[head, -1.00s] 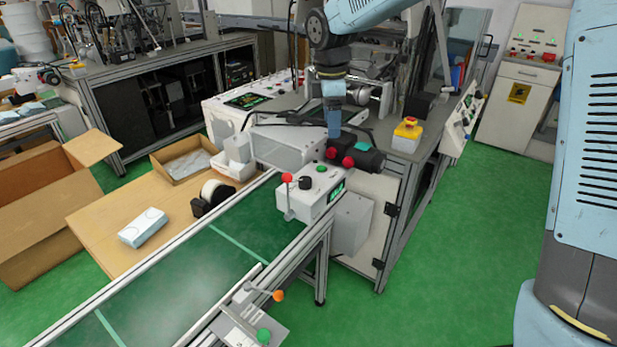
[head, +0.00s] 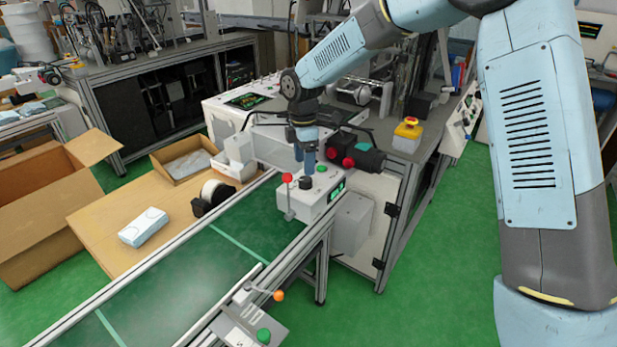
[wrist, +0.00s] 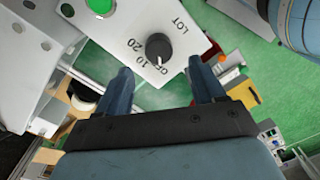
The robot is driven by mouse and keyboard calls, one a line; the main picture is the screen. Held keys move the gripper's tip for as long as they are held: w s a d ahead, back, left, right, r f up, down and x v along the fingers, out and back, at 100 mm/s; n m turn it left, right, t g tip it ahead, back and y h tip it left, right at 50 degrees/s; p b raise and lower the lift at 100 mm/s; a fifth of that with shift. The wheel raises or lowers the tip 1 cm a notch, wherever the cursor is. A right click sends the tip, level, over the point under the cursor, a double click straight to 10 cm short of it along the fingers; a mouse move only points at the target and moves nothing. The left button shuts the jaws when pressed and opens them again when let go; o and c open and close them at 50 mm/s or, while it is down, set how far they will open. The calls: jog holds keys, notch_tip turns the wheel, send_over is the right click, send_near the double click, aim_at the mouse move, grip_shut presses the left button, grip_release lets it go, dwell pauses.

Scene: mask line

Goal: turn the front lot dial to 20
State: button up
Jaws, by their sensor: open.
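The lot dial is a round black knob (wrist: 158,47) on a white panel marked LOT, with 20, 10 and OFF printed around it in the wrist view. Its pale pointer mark appears to face OFF. In the head view the dial (head: 305,184) sits on top of the white control box (head: 297,207) at the conveyor's end. My gripper (wrist: 161,72) is open and empty, its two blue fingers spread to either side of the dial's line in the wrist view. In the head view my gripper (head: 306,168) hangs just above the dial, apparently not touching it.
A red-balled lever (head: 287,178) stands close left of the dial, and a green button (head: 321,168) lies behind it. A black device with red knobs (head: 350,158) is at the right rear. The conveyor belt (head: 210,270) is clear in front.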

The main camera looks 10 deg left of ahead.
aim_at(305, 179)
notch_tip(305, 179, down, 6)
jog(key=shift+s+d+r, duration=0.1)
jog(key=shift+r, duration=0.05)
jog(key=shift+c, duration=0.4)
